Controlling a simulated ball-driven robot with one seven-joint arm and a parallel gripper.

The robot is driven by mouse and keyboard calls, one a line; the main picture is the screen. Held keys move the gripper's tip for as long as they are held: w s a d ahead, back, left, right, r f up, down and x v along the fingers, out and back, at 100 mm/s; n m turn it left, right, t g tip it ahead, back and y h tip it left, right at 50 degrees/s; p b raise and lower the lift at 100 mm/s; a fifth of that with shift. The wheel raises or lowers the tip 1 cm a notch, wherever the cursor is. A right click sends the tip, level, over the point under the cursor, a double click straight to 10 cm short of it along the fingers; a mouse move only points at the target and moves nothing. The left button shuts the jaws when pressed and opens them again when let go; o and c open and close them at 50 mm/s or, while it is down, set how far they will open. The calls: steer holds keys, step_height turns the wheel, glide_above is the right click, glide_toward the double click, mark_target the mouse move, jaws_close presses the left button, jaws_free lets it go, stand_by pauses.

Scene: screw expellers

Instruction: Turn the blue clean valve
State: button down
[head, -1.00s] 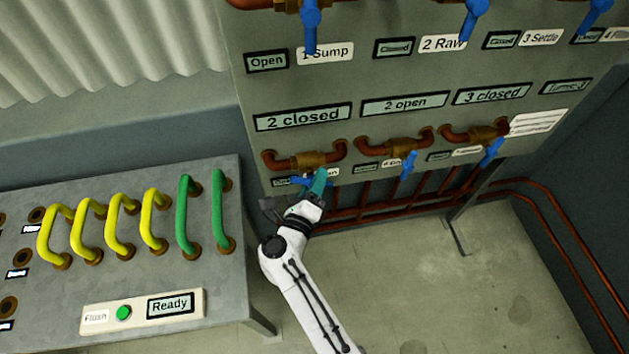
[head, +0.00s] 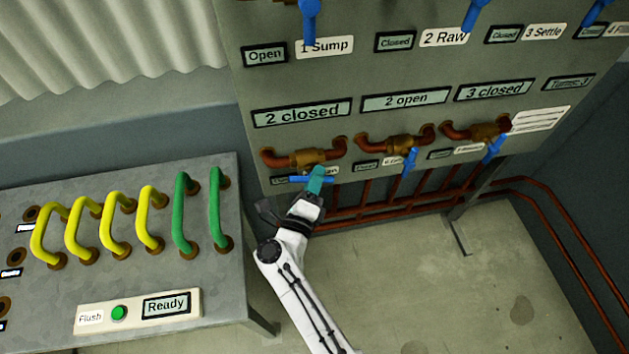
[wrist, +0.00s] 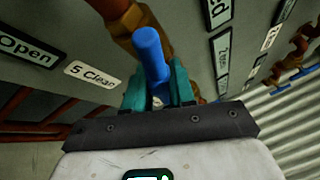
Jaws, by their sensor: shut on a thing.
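The blue clean valve handle (wrist: 150,55) lies between the teal fingers of my gripper (wrist: 159,90) in the wrist view, beside a "5 Clean" label (wrist: 92,75) and an "Open" display (wrist: 28,50). My gripper is shut on this handle. In the head view the handle (head: 296,179) lies roughly level below the lower left brass valve body (head: 308,158), and my gripper (head: 316,181) covers part of it and of the label. The pipe at the valve is copper-brown.
More blue valve handles stand to the right (head: 409,160) and above (head: 309,20) on the grey panel. A grey bench (head: 230,275) with yellow and green handles and a "Ready" display (head: 167,305) stands at left. Copper pipes run under the panel; the floor at right is clear.

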steer(key=shift+f+n+t+y+b, duration=0.15)
steer(key=shift+n+t+b, duration=0.35)
steer(key=shift+n, duration=0.4)
steer(key=shift+r+n+t+y+b, duration=0.15)
steer(key=shift+n+t+b, duration=0.15)
steer(key=shift+n+b, duration=0.45)
steer(key=shift+f+n, duration=0.1)
steer(key=shift+n, duration=0.15)
steer(key=c, duration=1)
jaws_free()
steer(key=shift+s, duration=0.1)
steer(key=v, duration=1)
steer(key=shift+s+a+f+b, duration=0.1)
steer(key=shift+s+a+b, duration=0.05)
steer(key=shift+s+b, duration=0.2)
